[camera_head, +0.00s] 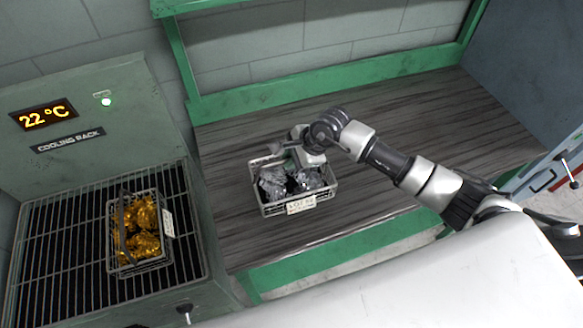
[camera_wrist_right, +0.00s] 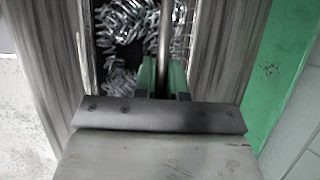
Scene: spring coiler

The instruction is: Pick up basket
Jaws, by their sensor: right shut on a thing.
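A wire basket (camera_head: 271,208) of silvery metal coils, with a white label on its front, is over the dark wood-look table (camera_head: 370,110). I cannot tell whether it touches the table top. My right gripper (camera_head: 292,157) is above the basket and shut on its handle. In the right wrist view the green fingers (camera_wrist_right: 163,75) close around the metal handle bar (camera_wrist_right: 165,40), with silvery coils (camera_wrist_right: 122,40) below. A second wire basket (camera_head: 139,268) with gold-coloured coils stands on the cooling rack (camera_head: 60,235) at the left. My left gripper is not in view.
The cooling rack's back panel carries a display (camera_head: 44,116) reading 22 °C. A green frame rail (camera_head: 320,76) runs along the table's back, with a green post at its left. The table is clear right of the basket, under my arm. A grey cabinet (camera_head: 535,60) stands at the right.

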